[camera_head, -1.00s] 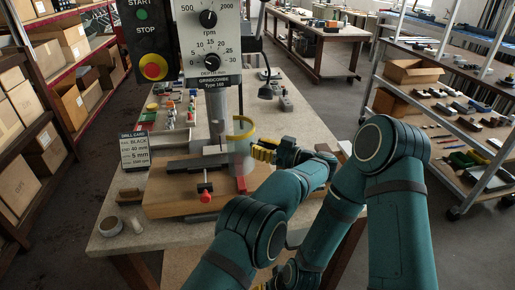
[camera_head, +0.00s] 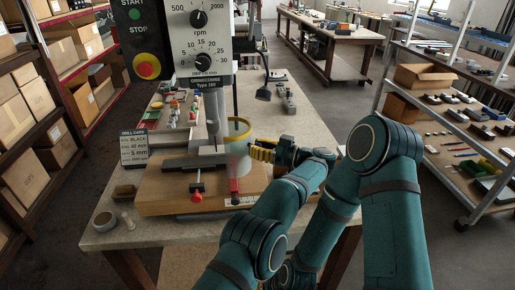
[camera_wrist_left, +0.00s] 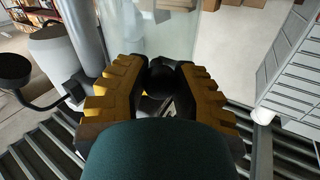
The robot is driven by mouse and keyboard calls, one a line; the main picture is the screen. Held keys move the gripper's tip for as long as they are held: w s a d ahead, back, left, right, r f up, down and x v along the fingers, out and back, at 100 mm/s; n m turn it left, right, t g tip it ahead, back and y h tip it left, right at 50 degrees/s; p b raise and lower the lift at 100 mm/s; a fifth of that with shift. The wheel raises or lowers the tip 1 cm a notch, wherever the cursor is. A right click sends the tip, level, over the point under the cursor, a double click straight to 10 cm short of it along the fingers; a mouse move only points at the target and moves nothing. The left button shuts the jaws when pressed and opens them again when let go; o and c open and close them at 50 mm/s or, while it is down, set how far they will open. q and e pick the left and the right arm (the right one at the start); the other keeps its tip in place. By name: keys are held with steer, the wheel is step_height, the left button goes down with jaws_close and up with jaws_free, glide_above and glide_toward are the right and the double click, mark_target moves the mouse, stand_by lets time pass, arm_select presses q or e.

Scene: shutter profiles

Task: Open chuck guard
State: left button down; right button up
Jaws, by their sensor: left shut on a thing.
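The chuck guard is a clear shield with a yellow rim (camera_head: 247,128), around the right side of the drill press spindle (camera_head: 213,115). Its clear pane (camera_wrist_left: 150,30) fills the upper middle of the left wrist view. My left gripper (camera_head: 252,153) is at the guard's right side, its yellow fingers pointing left. In the left wrist view the fingers (camera_wrist_left: 160,85) close around a dark round knob (camera_wrist_left: 162,78) at the guard, and the gripper is shut on it. The knob is hidden in the head view. My right gripper is not visible.
The drill press head (camera_head: 205,40) stands above, with a control box (camera_head: 146,40) at its left. A vise (camera_head: 195,162) and red-tipped clamps (camera_head: 197,195) sit on a wooden board (camera_head: 160,200) below. A drill card (camera_head: 134,149) stands at left.

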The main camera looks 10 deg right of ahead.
arm_select(q)
steer(key=shift+f, duration=0.15)
steer(key=c, duration=0.7)
jaws_free()
step_height(320, 180, up, 10)
steer(key=shift+r, duration=0.1)
